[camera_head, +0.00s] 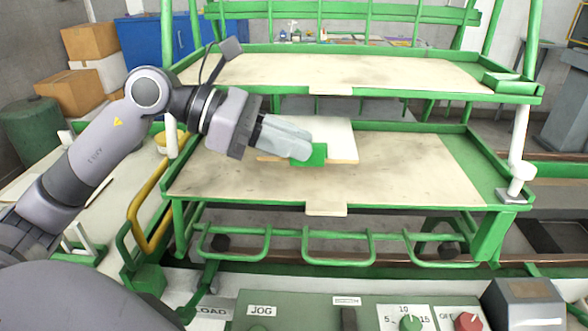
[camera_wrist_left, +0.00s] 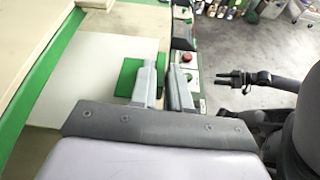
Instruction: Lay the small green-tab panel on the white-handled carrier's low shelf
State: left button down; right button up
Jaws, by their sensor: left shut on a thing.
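My left gripper (camera_head: 300,146) is shut on the small panel (camera_head: 335,136) by its green tab (camera_head: 316,156). The panel is pale, with a wooden edge, and lies flat over the left-middle of the low shelf (camera_head: 425,170). I cannot tell whether it touches the shelf. The green carrier has a white handle (camera_head: 519,140) at its right side. In the left wrist view the gripper fingers (camera_wrist_left: 165,85) are beside the green tab (camera_wrist_left: 126,80), with the pale panel (camera_wrist_left: 80,85) to their left. A dark shape (camera_wrist_left: 238,78) there may be my right gripper.
The upper shelf (camera_head: 400,72) hangs above and behind the low shelf. The low shelf is bare to the right. A yellow handle (camera_head: 148,205) stands at left by a pale table. A control panel with knobs (camera_head: 380,312) lies in front.

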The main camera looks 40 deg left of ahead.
aim_at(292, 192)
pick_arm(q)
jog(key=shift+f, duration=2.45)
jog(key=shift+f+b, duration=0.2)
jog(key=shift+b, duration=0.25)
jog(key=c, duration=1.1)
grip_release()
jog(key=shift+r, duration=0.1)
